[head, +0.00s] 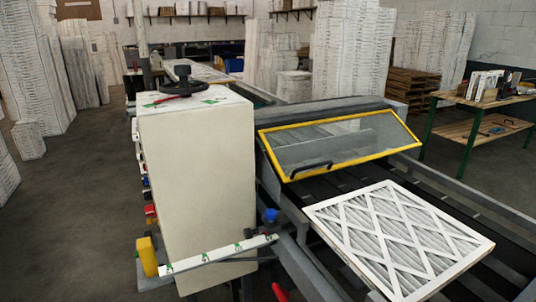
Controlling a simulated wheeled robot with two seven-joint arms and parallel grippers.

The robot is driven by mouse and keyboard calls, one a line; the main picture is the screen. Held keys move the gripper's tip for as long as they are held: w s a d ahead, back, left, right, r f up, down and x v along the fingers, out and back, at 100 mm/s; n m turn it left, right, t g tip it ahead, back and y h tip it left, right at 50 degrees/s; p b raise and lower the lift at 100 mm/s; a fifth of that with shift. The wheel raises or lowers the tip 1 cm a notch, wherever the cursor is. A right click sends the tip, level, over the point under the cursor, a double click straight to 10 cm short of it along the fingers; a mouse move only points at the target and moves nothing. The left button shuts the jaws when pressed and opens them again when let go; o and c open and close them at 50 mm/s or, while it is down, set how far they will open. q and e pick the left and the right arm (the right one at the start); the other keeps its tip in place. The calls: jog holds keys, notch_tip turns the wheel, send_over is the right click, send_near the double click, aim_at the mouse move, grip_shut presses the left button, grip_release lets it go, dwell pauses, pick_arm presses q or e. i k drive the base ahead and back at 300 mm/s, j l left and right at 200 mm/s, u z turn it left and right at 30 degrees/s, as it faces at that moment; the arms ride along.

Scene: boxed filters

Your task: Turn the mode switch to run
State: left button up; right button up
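A tall cream control cabinet (196,185) stands left of the middle. Its left side carries a column of small controls seen almost edge-on, including a red part (151,214) and some blue ones. I cannot tell which of them is the mode switch, nor its position. A black handwheel (183,84) and a red-handled item (172,98) are on the cabinet top. Neither of my grippers shows in the head view.
Right of the cabinet is a conveyor with a yellow-framed clear guard (340,142), shut-looking, and a white pleated filter (398,238). A yellow box (148,256) and a white rail (219,255) jut out at the cabinet's foot. Floor (70,215) at left is clear.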

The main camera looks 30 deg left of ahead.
aim_at(147, 195)
jog(key=k+j+u, duration=0.15)
jog(key=u, duration=0.3)
jog(key=k+j+u, duration=0.1)
jog(key=j+u, duration=0.35)
jog(key=k+j+u, duration=0.1)
jog(key=j+u, duration=0.15)
jog(key=u, duration=0.2)
